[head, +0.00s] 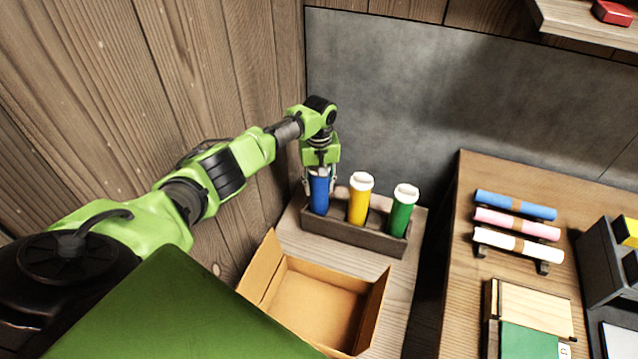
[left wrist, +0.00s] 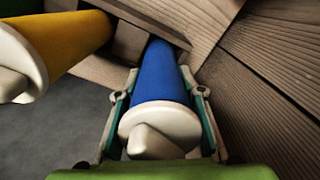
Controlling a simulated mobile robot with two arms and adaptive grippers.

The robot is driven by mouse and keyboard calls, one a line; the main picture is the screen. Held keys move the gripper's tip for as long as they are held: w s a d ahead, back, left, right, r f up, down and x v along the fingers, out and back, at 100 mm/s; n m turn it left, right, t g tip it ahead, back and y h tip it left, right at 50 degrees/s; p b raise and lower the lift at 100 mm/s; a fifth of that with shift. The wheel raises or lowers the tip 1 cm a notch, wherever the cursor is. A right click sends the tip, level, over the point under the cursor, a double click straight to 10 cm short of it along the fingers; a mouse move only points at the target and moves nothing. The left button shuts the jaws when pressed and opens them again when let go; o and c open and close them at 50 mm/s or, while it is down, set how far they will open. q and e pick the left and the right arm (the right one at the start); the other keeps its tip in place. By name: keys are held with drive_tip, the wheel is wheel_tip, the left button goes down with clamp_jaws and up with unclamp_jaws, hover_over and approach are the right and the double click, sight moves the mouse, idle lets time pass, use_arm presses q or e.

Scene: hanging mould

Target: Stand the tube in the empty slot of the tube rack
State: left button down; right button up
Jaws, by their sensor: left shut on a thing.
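The blue tube (head: 319,194) stands about upright at the left end of the wooden tube rack (head: 342,232), with its lower end at or in the left slot. My left gripper (head: 320,182) comes down from above and is shut on the blue tube near its top. The left wrist view shows the blue tube (left wrist: 160,80) with its white cap between the two fingers (left wrist: 160,110). A yellow tube (head: 360,200) and a green tube (head: 401,212) with white caps stand in the other slots. The tube's bottom is hidden. My right gripper is not in view.
An open cardboard box (head: 315,300) stands in front of the rack. A wooden wall is close on the left and a grey panel (head: 420,90) is behind. A wooden table (head: 475,185) on the right holds blue, pink and white rolls (head: 517,224).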

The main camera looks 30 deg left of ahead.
use_arm(q)
drive_tip(key=shift+f, duration=0.4)
idle(0.4)
drive_tip(key=shift+f, duration=0.35)
idle(0.7)
drive_tip(key=shift+s+d+f, duration=0.1)
drive_tip(key=shift+s+f, duration=0.15)
drive_tip(key=shift+f, duration=0.05)
idle(0.4)
drive_tip(key=c, duration=1.3)
unclamp_jaws()
drive_tip(key=shift+f+b, duration=0.1)
drive_tip(key=shift+b, duration=0.2)
drive_tip(key=shift+o, duration=0.2)
